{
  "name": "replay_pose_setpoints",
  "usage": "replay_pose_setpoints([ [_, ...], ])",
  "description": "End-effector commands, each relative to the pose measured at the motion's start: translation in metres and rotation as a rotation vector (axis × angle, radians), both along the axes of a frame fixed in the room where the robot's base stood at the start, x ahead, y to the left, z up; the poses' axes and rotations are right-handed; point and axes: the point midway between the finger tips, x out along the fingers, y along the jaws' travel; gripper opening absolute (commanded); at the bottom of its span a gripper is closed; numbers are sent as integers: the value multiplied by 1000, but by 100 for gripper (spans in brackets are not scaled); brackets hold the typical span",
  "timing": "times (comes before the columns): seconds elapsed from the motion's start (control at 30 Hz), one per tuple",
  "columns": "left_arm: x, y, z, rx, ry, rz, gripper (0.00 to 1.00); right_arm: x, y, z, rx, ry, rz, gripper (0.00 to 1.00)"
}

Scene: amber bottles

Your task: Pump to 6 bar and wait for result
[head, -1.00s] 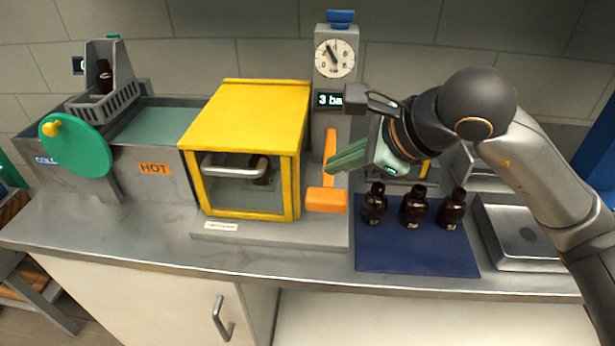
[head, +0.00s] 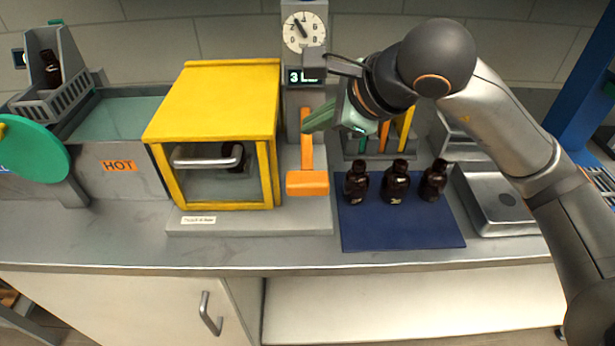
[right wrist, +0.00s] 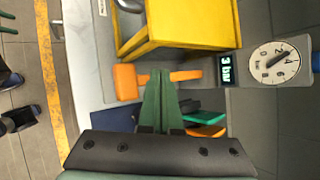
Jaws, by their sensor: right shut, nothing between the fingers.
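The pressure chamber (head: 215,100) is a yellow box with a clear front, closed, with a dark bottle (head: 233,157) inside. Its orange pump handle (head: 307,183) sits low at the right, on an orange lever (head: 306,150); the handle also shows in the right wrist view (right wrist: 125,82). The gauge (head: 304,32) stands on a grey column; the display reads 3 bar in the right wrist view (right wrist: 229,68). My right gripper (head: 308,126) is shut and empty, its green fingertips at the lever's upper part, above the handle; I cannot tell whether they touch. My left gripper is out of view.
Three amber bottles (head: 395,182) stand on a blue mat (head: 400,228) right of the pump. A steel scale (head: 497,200) is farther right. At left are a bath marked HOT (head: 119,166), a bottle rack (head: 62,95) and a green disc (head: 35,150).

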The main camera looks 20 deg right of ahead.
Motion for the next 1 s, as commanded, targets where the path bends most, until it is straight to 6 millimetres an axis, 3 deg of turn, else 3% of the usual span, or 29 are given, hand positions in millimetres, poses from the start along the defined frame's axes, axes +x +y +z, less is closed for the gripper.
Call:
replay_pose_setpoints([
  [0.5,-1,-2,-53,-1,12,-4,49,0,0,-73,0,-1,1,0],
  [1.0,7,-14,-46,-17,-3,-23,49,0,0,-78,1,0,1,0],
])
